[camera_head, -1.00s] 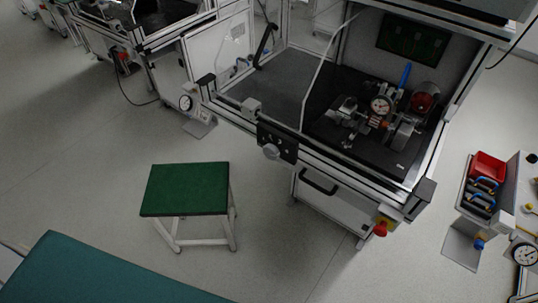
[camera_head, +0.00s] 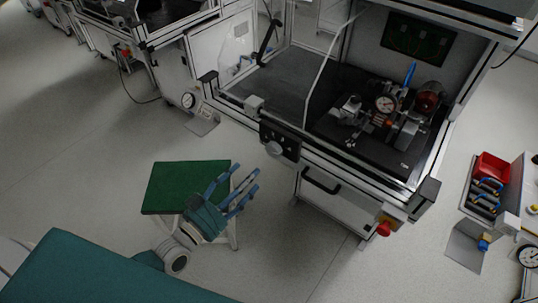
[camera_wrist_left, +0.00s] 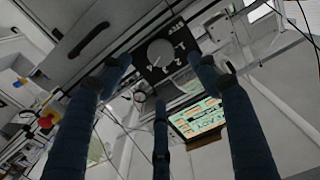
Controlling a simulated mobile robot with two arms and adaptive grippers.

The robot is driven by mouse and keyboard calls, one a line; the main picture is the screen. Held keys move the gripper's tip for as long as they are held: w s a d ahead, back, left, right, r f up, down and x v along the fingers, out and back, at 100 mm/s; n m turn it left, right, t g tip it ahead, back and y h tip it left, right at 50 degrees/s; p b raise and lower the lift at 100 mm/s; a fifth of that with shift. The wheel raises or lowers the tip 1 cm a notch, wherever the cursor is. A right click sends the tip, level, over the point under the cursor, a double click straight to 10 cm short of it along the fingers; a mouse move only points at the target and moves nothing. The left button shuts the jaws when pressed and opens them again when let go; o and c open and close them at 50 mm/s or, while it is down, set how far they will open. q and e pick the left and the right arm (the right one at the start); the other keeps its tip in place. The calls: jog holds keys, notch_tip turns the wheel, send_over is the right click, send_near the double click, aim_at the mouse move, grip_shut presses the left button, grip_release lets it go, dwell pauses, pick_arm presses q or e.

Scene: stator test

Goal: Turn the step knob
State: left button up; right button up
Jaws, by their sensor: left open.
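The step knob (camera_head: 274,149) is a round grey knob on a black panel (camera_head: 291,149) at the front edge of the test bench. In the left wrist view the knob (camera_wrist_left: 160,52) shows on the black panel with white numbers around it. My left gripper (camera_head: 243,190) is open and empty, below and left of the knob in the head view, in front of the green stool. Its blue fingers (camera_wrist_left: 160,90) are spread in the wrist view, apart from the knob. My right gripper is in neither view.
A green stool (camera_head: 178,184) stands left of the bench. A drawer handle (camera_head: 321,181) and a red emergency button (camera_head: 384,229) are on the bench front. A dial gauge fixture (camera_head: 386,103) sits inside the bench.

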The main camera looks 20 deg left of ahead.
aim_at(271, 153)
pick_arm(q)
jog(key=p+x, duration=0.1)
jog(key=x, duration=1)
jog(key=shift+s, duration=0.1)
jog(key=c, duration=1.1)
jog(key=shift+c, duration=0.2)
